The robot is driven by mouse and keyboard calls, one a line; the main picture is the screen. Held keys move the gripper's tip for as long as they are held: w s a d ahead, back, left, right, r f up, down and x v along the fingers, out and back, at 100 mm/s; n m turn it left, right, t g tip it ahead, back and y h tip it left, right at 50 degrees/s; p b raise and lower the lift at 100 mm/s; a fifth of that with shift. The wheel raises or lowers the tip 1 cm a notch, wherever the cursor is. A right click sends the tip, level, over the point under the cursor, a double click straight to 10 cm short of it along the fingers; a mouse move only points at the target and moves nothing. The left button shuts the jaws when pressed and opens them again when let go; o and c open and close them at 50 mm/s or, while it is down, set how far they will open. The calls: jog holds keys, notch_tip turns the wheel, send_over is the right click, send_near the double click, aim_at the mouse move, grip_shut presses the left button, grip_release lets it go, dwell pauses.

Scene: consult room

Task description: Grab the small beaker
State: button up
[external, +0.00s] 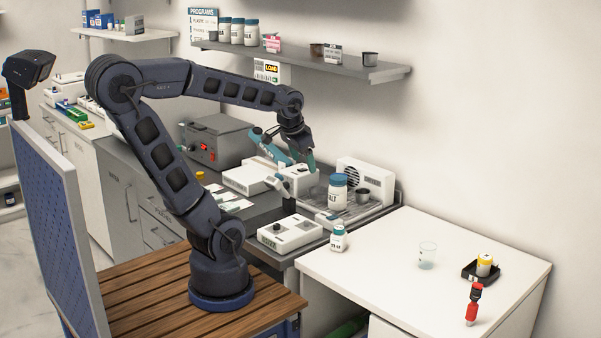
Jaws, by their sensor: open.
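A small clear beaker (427,257) stands upright on the white tabletop (390,280) at the right. It looks empty. My gripper (298,160), with teal fingers, is open over the back of the grey bench, above the white devices. It is well to the left of the beaker and higher than it, not touching it. I cannot make out anything between the fingers.
A white jar with a blue lid (338,190) and a metal cup (363,196) stand between my gripper and the beaker. A small bottle (338,238) is at the tabletop's left edge. A yellow container (485,263) and a red tool (472,303) lie right. A shelf (340,68) hangs above.

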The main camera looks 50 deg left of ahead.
jog(key=w+d+f+m, duration=0.3)
jog(key=w+d+f, duration=0.2)
jog(key=w, duration=0.2)
jog(key=m+g+h, duration=0.2)
jog(key=m+h, duration=0.5)
jog(key=m, duration=0.1)
send_near(433, 262)
jog(key=shift+m, duration=0.3)
jog(key=shift+w+a+x, duration=0.1)
jog(key=shift+w+x, duration=0.05)
jog(key=shift+x, duration=1.2)
jog(key=shift+w+a+x, duration=0.15)
jog(key=shift+x, duration=1.25)
jog(key=shift+w+a+x, duration=0.1)
jog(key=shift+w+x, duration=0.05)
jog(key=shift+x, duration=1.2)
jog(key=shift+f, duration=0.1)
jog(key=c, duration=1)
jog(key=shift+c, duration=0.2)
